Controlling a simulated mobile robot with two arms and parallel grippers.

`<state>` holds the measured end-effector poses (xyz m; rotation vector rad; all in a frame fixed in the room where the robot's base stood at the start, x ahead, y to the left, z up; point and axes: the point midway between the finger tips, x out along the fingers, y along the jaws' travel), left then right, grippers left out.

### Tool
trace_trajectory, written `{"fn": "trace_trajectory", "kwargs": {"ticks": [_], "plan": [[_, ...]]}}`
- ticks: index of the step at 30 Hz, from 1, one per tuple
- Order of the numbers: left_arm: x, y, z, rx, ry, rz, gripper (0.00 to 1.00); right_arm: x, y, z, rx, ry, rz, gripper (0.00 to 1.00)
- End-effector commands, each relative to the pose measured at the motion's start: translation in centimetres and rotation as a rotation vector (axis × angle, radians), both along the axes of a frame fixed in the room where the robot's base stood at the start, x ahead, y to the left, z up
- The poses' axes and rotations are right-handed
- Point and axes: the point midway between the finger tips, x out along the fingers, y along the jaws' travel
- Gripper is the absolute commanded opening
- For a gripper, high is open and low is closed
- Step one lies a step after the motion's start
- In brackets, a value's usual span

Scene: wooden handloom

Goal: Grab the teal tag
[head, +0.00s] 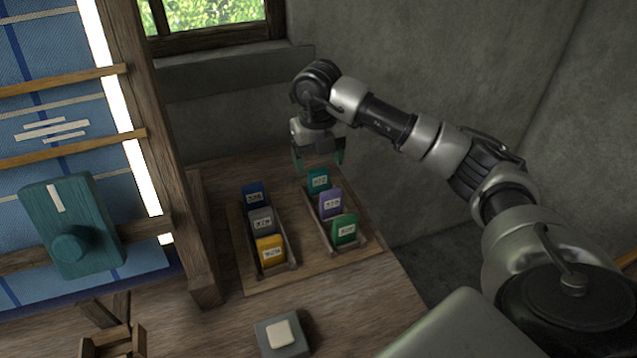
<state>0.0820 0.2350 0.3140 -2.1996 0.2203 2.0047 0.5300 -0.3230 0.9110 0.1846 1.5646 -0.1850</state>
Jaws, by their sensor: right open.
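The teal tag (317,181) stands in the far end of the right-hand rack on the wooden table, with a pale label on its face. My right gripper (319,162) is just above and behind it, pointing down, with its fingers apart. The fingers look to be close to the tag's top edge, and I cannot tell whether they touch it. My left gripper is not in view.
A purple tag (330,204) and a green tag (344,230) stand nearer in the same rack. The left rack holds blue (253,195), grey (261,220) and yellow (270,248) tags. The loom post (185,200) rises at left. A grey block (282,335) lies in front.

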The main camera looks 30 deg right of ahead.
Motion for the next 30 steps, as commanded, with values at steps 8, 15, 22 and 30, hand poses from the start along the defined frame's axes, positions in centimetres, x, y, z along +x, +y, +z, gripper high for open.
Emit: {"fn": "trace_trajectory", "kwargs": {"ticks": [8,15,22,30], "plan": [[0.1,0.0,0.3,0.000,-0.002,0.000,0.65,-0.1,-0.1,-3.1,0.000,0.004,-0.002,0.77],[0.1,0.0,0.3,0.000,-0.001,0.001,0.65,-0.1,-0.1,-5.5,0.001,-0.001,0.000,0.77],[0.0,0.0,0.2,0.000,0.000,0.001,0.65,-0.1,-0.1,-5.6,0.001,-0.001,0.000,0.75],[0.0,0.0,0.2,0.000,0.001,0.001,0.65,-0.1,-0.1,-5.6,0.001,-0.001,0.000,0.34]]}}
